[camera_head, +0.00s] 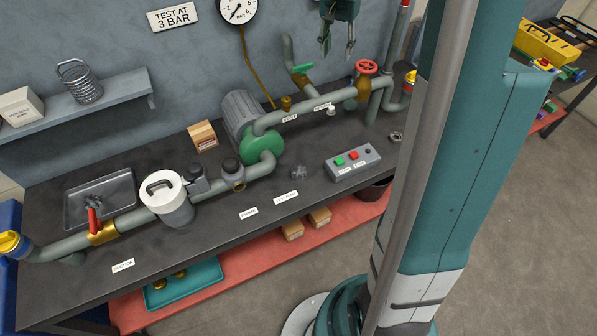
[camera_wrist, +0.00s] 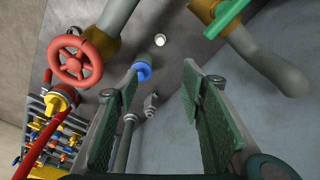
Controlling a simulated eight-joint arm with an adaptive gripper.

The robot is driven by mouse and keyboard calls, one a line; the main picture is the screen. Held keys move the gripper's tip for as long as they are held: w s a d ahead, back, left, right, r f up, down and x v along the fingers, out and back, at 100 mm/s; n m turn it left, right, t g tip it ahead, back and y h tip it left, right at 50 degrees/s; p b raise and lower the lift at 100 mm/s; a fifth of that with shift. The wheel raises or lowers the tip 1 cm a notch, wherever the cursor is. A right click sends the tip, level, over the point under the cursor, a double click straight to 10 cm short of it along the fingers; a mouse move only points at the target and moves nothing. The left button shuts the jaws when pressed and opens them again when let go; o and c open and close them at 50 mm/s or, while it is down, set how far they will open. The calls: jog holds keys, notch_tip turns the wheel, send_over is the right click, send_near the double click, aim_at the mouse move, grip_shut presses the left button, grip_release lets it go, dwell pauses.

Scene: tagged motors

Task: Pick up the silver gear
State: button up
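A small grey toothed piece, which looks like the silver gear (camera_head: 299,172), lies on the dark bench between the green pump and the button box. A small silver ring (camera_head: 396,137) lies farther right on the bench; its details are too small to tell. My gripper (camera_head: 338,50) hangs at the top of the head view, well above the bench and the gear. In the wrist view my gripper (camera_wrist: 162,82) has its two green-padded fingers apart with nothing held between them. I cannot make out the gear in the wrist view.
The green pump (camera_head: 262,146) and its grey pipe stand left of the gear. The button box (camera_head: 353,161) stands to its right. A pipe with a red handwheel (camera_head: 367,67) runs behind. A label plate (camera_head: 286,197) lies in front; bench around the gear is mostly bare.

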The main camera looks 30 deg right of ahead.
notch_tip(320, 180, up, 4)
jog(key=m+y, duration=0.1)
jog(key=m, duration=0.6)
send_over(298, 166)
notch_tip(298, 166, down, 3)
jog(key=shift+g, duration=0.4)
notch_tip(298, 166, down, 19)
jog(key=shift+d+r+p, duration=0.1)
jog(key=shift+p, duration=0.2)
jog(key=shift+f, duration=0.25)
jog(key=shift+f, duration=1.3)
jog(key=shift+f+b, duration=0.15)
jog(key=shift+b, duration=0.15)
